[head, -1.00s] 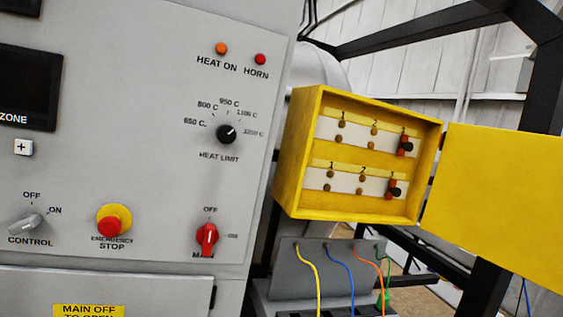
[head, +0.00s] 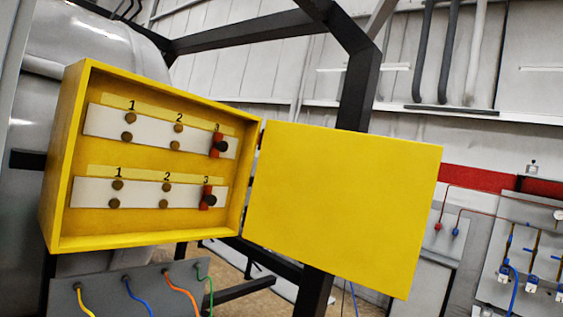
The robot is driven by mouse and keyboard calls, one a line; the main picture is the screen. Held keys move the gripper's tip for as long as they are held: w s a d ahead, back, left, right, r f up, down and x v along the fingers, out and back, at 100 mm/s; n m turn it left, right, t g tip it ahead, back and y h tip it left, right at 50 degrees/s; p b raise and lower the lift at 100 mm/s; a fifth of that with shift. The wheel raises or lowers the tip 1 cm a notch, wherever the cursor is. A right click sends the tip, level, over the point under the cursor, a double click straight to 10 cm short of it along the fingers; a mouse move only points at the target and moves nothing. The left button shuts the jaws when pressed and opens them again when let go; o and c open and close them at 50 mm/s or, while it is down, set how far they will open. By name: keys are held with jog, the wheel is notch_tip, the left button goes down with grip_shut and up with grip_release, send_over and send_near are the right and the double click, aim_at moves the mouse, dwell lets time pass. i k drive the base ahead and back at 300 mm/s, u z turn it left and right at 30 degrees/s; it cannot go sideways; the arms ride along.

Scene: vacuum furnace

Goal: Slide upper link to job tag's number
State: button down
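A yellow link box (head: 60,170) stands open at the left of the head view, its door (head: 345,205) swung out to the right. Inside are two white strips, each with brass studs in positions marked 1, 2 and 3. The upper link (head: 218,145), red with a black knob, sits at position 3 of the upper strip (head: 152,132). The lower link (head: 207,197), also red with a black knob, sits at position 3 of the lower strip (head: 140,193). No job tag can be made out. My gripper is not in view.
A grey terminal panel (head: 130,290) with yellow, blue, orange and green cables sits below the box. Black frame beams (head: 358,90) rise behind the door. A panel with hoses and gauges (head: 525,260) is at the far right.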

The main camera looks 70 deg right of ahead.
aim_at(219, 145)
jog(key=z, duration=1.25)
jog(key=k, duration=0.75)
jog(key=z, duration=0.1)
jog(key=i, duration=0.75)
jog(key=u, duration=0.25)
jog(key=k, duration=0.25)
jog(key=z, duration=0.4)
